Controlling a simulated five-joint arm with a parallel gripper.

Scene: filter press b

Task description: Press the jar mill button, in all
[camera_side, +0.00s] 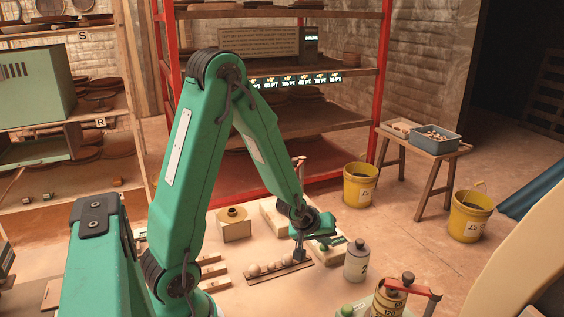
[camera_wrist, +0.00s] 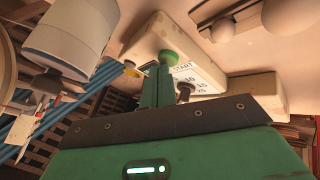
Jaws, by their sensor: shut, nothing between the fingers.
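The jar mill control box (camera_wrist: 200,78) is pale, with a START label, a green button (camera_wrist: 172,58) and a dark knob (camera_wrist: 184,90) beside a number scale. In the wrist view my gripper (camera_wrist: 158,72) is shut and empty, its green fingertips right by the green button and partly over the box. I cannot tell whether they touch the button. In the side view my gripper (camera_side: 318,231) is low over the pale box (camera_side: 328,248), partly hiding it.
A grey jar (camera_side: 356,264) marked 2 stands right of the box. A rail with several pale balls (camera_side: 268,268) lies to its left. A pale block with a round fitting (camera_side: 233,226) is further left. A jar with a red-handled clamp (camera_side: 392,298) stands in front.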

